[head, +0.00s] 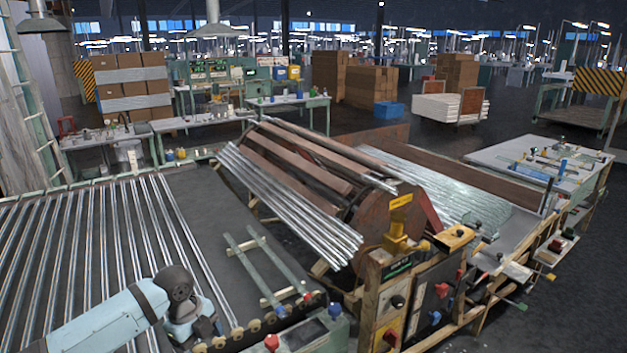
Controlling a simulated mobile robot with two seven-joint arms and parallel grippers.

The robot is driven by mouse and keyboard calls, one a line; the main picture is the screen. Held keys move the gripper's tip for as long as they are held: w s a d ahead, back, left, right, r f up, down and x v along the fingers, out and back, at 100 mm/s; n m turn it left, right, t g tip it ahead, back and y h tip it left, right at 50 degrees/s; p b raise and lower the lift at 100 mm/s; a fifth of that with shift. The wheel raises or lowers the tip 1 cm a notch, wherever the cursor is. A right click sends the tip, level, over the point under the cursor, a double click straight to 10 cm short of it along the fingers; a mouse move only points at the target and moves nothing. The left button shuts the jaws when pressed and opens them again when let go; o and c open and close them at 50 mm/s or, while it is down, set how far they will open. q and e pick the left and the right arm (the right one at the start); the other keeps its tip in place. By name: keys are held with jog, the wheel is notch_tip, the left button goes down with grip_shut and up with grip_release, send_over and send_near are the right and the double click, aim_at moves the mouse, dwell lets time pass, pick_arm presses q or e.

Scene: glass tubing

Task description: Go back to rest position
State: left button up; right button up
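My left arm comes in from the lower left and bends down at a dark joint. My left gripper (203,330) is low over the front right edge of the left bed (205,190), beside the row of small rollers; its fingers are too small and covered to tell if they are open. Long glass tubes (75,245) lie side by side on this bed. More glass tubes (290,205) lie sloping on the drum machine (370,220) in the middle. My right gripper is not in view.
A control post (395,300) with coloured knobs stands in front of the drum. Pale green rails (265,265) lie right of my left gripper. A sheet of tubes (440,190) and a table with tools (545,165) are at right. Dark floor shows at far right.

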pick_arm(q)
jog(key=s+d+f+n+t+h, duration=0.3)
jog(key=s+d+f+n, duration=0.25)
jog(key=d+f, duration=0.35)
jog(key=s+f+n+t, duration=0.2)
jog(key=s+n, duration=0.1)
jog(key=s+d+f+n+t, duration=0.1)
jog(key=s+f+n, duration=0.1)
jog(key=s+n, duration=0.1)
jog(key=s+d+f+n+t, duration=0.1)
jog(key=s+f+n+t, duration=0.1)
jog(key=s, duration=0.3)
jog(key=shift+s+d+n+t, duration=0.15)
jog(key=shift+n+t, duration=0.15)
jog(key=shift+n, duration=0.35)
jog(key=s+a+n+t+y, duration=0.1)
jog(key=s+a+n, duration=0.3)
jog(key=s, duration=0.4)
jog(key=shift+s+f+n+t+y, duration=0.2)
jog(key=shift+f+n+t+y, duration=0.15)
jog(key=shift+n+t, duration=0.35)
